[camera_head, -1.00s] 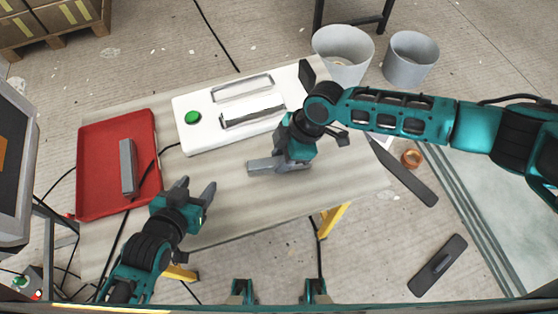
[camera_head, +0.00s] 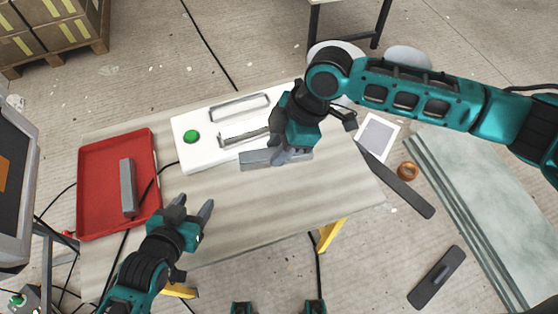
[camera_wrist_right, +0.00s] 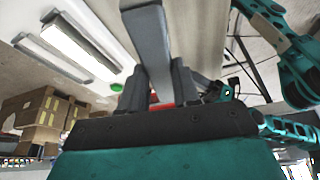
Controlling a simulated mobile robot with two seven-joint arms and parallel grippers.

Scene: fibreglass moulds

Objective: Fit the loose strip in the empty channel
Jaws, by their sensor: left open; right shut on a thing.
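A grey strip (camera_head: 255,160) is held in my right gripper (camera_head: 281,155), along the front edge of the white panel (camera_head: 190,158). It appears raised; I cannot tell the exact gap. In the right wrist view the strip (camera_wrist_right: 150,45) sticks out between the two fingers. The panel has two long rimmed channels, a far one (camera_head: 239,107) and a near one (camera_head: 235,139); my right gripper hides part of the near one. A second grey strip (camera_head: 127,187) lies in the red tray (camera_head: 93,206). My left gripper (camera_head: 194,208) is open and empty over the table's front left.
A green button (camera_head: 191,136) sits on the panel's left end. Black cables cross the table (camera_head: 300,205) beside the tray. A monitor (camera_head: 15,180) stands at the left edge. The table's front and right are clear.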

